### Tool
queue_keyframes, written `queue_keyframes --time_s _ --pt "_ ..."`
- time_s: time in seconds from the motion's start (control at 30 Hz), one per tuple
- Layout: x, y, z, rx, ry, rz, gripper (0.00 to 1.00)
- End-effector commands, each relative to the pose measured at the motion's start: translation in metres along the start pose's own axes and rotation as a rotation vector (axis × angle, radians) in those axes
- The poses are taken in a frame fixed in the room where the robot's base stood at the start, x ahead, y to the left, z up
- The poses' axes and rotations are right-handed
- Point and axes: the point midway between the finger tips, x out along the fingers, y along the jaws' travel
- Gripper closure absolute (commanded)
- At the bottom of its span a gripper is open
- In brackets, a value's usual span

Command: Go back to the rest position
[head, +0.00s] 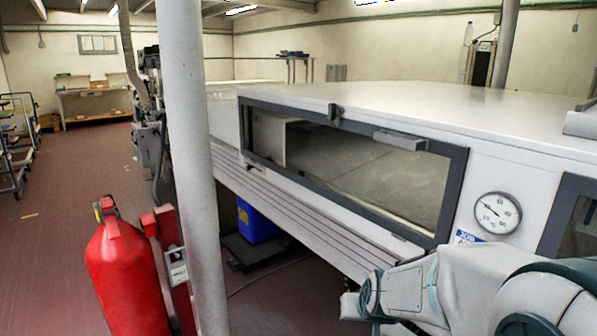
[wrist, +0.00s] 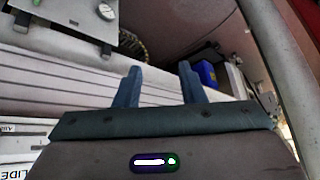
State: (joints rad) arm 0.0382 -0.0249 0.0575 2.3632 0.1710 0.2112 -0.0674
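My gripper (wrist: 160,82) shows in the wrist view with its two blue-grey fingers apart and nothing between them. In the head view my arm reaches in from the lower right, in front of the tunnel. The fingers are not clearly seen there. The curing tunnel (head: 225,160) is a long white housing with a dark-framed window (head: 345,170), a latch above it and a round dial gauge (head: 497,212) to the right. In the wrist view, the tunnel's slatted side (wrist: 60,75) lies behind and left of the fingers. I cannot tell how far apart they are.
A pale post (head: 190,150) stands in front of the tunnel. A red fire extinguisher (head: 125,280) stands left of it. Trolleys (head: 15,150) stand far left. The red floor between (head: 75,190) is open.

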Motion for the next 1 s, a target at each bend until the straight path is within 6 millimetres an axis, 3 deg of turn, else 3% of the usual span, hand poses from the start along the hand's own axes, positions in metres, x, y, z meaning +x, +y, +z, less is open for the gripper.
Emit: queue_keyframes --time_s 0.03,0.2,0.3,0.43,0.6,1.0 --pt "-0.033 0.000 -0.001 -0.009 -0.026 -0.002 0.64" --pt "-0.107 0.011 0.023 -0.031 -0.149 0.007 0.64" --pt "-0.146 0.017 0.042 -0.039 -0.216 0.021 0.64" --pt "-0.184 0.023 0.063 -0.047 -0.287 0.036 0.64" --pt "-0.207 0.029 0.080 -0.050 -0.335 0.048 0.64" --pt "-0.208 0.030 0.084 -0.050 -0.344 0.050 0.64"
